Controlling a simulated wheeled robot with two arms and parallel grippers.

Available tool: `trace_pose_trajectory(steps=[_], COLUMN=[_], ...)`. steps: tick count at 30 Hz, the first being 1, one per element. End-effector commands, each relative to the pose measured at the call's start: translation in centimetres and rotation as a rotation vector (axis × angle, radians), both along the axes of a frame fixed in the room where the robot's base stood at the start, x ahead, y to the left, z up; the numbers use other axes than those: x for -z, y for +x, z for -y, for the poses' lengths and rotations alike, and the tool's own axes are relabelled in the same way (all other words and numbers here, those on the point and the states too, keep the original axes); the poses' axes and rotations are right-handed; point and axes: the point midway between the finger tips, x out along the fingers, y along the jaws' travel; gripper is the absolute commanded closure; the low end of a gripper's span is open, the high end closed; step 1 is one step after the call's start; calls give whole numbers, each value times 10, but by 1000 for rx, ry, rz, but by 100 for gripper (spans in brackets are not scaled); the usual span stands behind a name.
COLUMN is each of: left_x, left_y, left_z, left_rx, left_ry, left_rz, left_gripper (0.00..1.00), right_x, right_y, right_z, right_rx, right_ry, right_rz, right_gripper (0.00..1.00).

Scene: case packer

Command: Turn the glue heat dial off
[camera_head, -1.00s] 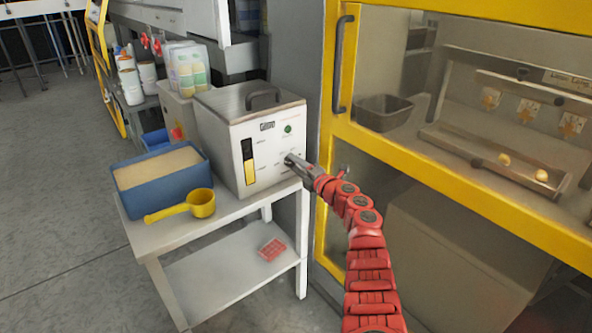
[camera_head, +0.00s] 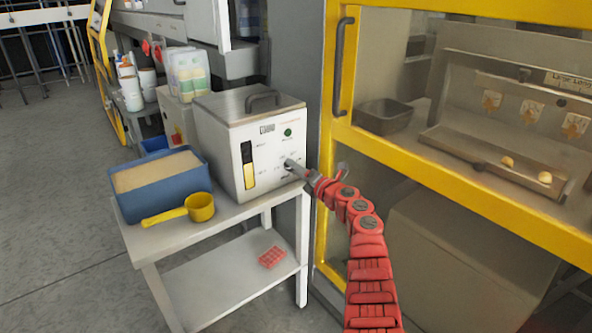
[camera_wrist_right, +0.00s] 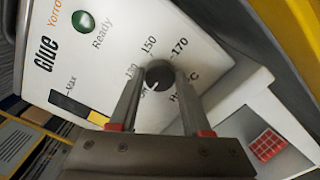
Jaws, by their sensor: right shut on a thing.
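The glue unit (camera_head: 222,150) is a white-grey box with a lid handle, standing on a white side table. Its front has a green light (camera_head: 288,132) and a black and yellow level strip (camera_head: 248,165). The glue heat dial (camera_wrist_right: 159,75) is a dark round knob with a pale pointer line, ringed by printed marks such as 150 and 170, in the right wrist view. My right gripper (camera_head: 290,164) is at the front panel, its two fingers on either side of the dial, shut on it. The off mark is partly hidden by the fingers. My left gripper is out of view.
A blue bin (camera_head: 160,185) of pale granules and a yellow scoop (camera_head: 200,207) sit on the table (camera_head: 232,222) left of the unit. A yellow-framed machine (camera_head: 460,185) stands close on the right.

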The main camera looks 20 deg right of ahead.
Motion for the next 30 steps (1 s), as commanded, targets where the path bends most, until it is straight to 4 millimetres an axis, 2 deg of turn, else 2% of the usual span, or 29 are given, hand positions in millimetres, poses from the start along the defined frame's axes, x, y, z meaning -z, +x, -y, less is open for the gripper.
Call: trace_pose_trajectory(steps=[4,5,9,22,30], left_x=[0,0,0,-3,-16], left_y=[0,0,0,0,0], left_z=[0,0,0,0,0], left_rx=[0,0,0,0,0], left_ry=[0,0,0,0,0], left_rz=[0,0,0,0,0], left_gripper=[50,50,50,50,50], right_x=[0,0,0,0,1], right_y=[0,0,0,-6,-40], right_z=[0,0,0,2,16], right_rx=[0,0,0,1,2], right_ry=[0,1,1,2,-3], right_rz=[0,0,0,0,-3], right_gripper=[100,46,22,22,22])
